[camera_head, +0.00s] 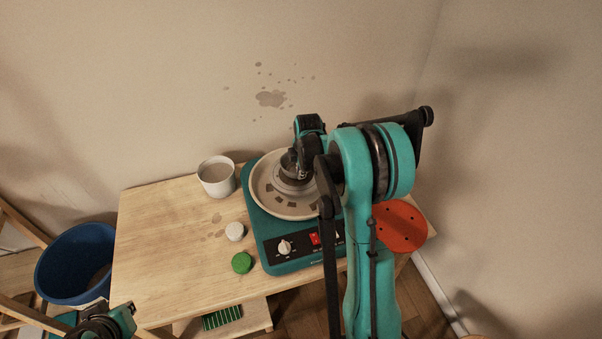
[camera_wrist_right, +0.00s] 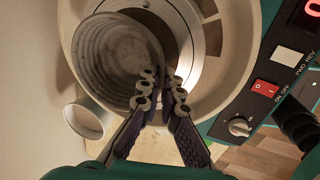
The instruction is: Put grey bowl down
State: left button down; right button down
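The grey bowl (camera_wrist_right: 112,52) is above or on the disc of the pottery wheel (camera_wrist_right: 225,75). In the wrist view I look into its ringed inside. My right gripper (camera_wrist_right: 160,82) has its two fingers close together at the bowl's near right rim, one over the inside and one outside, pinching the wall. In the head view the bowl (camera_head: 287,164) shows partly behind my right gripper (camera_head: 297,172), over the wheel (camera_head: 262,200). I cannot tell whether its base touches the disc. My left gripper (camera_head: 112,325) is low at the bottom left, away from the table; its fingers are unclear.
A white cup (camera_head: 216,178) stands left of the wheel on the wooden table (camera_head: 165,240). A white lump (camera_head: 235,231) and a green lid (camera_head: 242,263) lie in front. A red-orange disc (camera_head: 400,228) is at right, a blue bucket (camera_head: 72,265) at left. The table's left part is clear.

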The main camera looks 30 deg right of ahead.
jog(key=shift+f, duration=0.1)
jog(key=c, duration=1.7)
grip_release()
